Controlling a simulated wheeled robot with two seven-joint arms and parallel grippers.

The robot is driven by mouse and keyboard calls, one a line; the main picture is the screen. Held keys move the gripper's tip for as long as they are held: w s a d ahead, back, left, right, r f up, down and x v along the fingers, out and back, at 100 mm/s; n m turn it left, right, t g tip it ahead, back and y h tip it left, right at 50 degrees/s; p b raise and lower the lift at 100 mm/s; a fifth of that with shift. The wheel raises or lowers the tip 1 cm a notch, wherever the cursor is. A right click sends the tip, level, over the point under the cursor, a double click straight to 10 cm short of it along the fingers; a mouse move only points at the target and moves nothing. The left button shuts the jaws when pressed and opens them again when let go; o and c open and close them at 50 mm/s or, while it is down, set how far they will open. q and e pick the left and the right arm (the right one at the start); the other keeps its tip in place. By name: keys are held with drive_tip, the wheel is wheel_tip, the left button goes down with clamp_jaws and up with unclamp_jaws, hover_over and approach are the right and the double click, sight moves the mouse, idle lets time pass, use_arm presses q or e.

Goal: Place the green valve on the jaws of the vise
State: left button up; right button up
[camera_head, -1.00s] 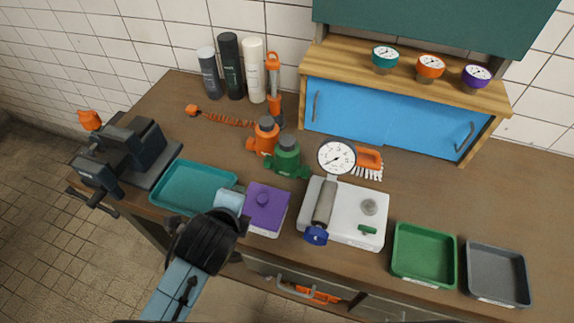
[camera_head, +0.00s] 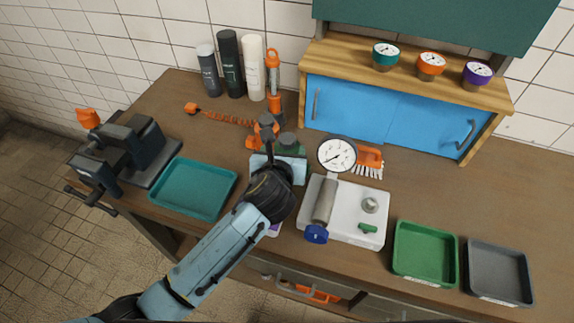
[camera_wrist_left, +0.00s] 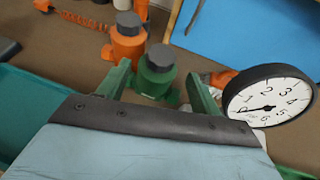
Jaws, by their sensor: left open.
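The green valve (camera_head: 290,144) with a dark grey cap stands on the workbench beside an orange valve. It also shows in the left wrist view (camera_wrist_left: 157,72), straight ahead of the palm. My left gripper (camera_head: 279,158) is open and close to the green valve. In the left wrist view its two fingers (camera_wrist_left: 162,86) appear on either side of the valve body. I cannot tell whether they touch it. In the head view my gripper hides the valve's lower part. The dark vise (camera_head: 148,146) stands at the bench's left end, its jaws empty. My right gripper is not in view.
The orange valve (camera_wrist_left: 128,42) stands just left of the green one. A pressure gauge (camera_head: 337,154) on a white stand is close on the right. A teal tray (camera_head: 194,188) lies between the vise and my arm. Bottles (camera_head: 229,64) stand behind.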

sight(287, 140)
use_arm(q)
drive_tip(key=shift+b+x, duration=0.4)
drive_tip(key=shift+x, duration=3)
drive_tip(key=shift+r, duration=0.1)
drive_tip(key=shift+c, duration=0.4)
clamp_jaws()
drive_tip(key=shift+r, duration=0.1)
